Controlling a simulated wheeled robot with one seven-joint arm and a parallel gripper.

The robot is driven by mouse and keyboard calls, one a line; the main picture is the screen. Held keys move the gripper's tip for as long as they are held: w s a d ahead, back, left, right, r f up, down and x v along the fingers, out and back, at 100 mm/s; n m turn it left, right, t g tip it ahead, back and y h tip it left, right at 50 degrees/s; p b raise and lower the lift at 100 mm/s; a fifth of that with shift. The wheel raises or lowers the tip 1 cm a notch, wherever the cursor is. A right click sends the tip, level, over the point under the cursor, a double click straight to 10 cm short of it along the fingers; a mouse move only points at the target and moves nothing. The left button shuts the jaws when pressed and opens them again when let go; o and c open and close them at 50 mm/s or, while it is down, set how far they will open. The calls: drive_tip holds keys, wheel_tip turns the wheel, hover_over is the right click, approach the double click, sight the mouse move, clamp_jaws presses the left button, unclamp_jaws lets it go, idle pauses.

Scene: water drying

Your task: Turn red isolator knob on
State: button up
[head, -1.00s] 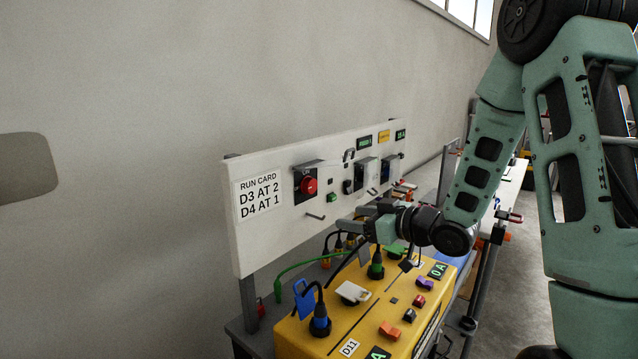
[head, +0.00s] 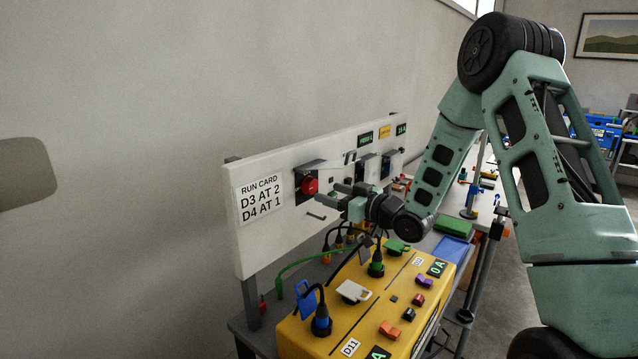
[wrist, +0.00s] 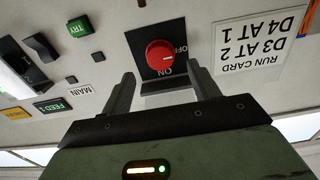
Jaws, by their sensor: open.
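The red isolator knob (head: 309,186) sits on a black plate on the white upright panel (head: 275,229), right of the run card. In the wrist view the knob (wrist: 160,55) is at upper centre, with upside-down OFF and ON lettering beside it. A pale mark on the knob seems to point sideways, toward the OFF side. My gripper (head: 335,194) is just in front of the panel, right of the knob in the head view. In the wrist view its two fingers (wrist: 162,80) are spread and empty, with the knob beyond the tips, apparently not touched.
A yellow box (head: 372,309) with plugs, cables and coloured switches stands below my gripper. The run card (head: 260,200) is flat on the panel.

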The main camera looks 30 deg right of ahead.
sight(314, 187)
drive_tip(key=p+x, duration=0.1)
drive_tip(key=x, duration=0.4)
drive_tip(key=c, duration=1)
